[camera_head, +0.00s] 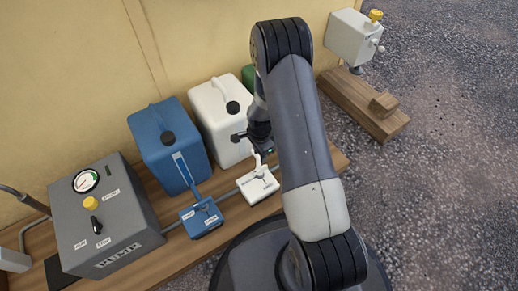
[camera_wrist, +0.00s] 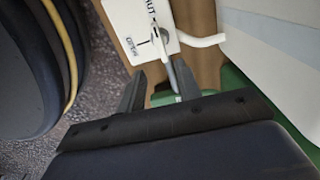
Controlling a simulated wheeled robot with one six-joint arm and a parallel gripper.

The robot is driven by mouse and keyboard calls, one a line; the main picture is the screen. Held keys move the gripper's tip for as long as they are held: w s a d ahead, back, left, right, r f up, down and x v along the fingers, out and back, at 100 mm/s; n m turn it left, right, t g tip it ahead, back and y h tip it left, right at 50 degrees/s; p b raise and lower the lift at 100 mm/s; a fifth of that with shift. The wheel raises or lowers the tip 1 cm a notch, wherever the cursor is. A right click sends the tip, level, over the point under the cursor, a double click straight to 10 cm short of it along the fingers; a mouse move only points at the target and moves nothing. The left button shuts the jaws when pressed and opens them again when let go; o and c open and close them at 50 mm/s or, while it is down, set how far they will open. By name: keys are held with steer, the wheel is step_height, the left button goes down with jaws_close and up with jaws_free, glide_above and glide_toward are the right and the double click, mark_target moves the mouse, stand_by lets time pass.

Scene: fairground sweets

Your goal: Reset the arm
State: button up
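My arm reaches across the middle of the head view, and my gripper (camera_head: 262,150) hangs by the white valve box (camera_head: 257,186), partly hidden by my own arm. In the wrist view my gripper (camera_wrist: 159,70) has its two dark fingers apart. The white valve box (camera_wrist: 135,28) lies just past the fingertips, with a label and a grey lever (camera_wrist: 157,42) on it. The lever's end is close to the right finger; I cannot tell whether they touch. I see nothing held between the fingers.
A grey pump box (camera_head: 105,215) with a gauge, a blue canister (camera_head: 168,145), a white canister (camera_head: 218,115) and a blue valve box (camera_head: 201,218) stand on a wooden bench (camera_head: 180,262). A green canister (camera_head: 248,73) is mostly hidden. A white dispenser (camera_head: 352,38) stands at the back right. Right-hand ground is clear.

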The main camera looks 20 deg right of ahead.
mark_target(260, 169)
step_height(260, 169, down, 11)
steer(key=b, duration=0.4)
steer(key=shift+r, duration=0.1)
steer(key=shift+n, duration=0.3)
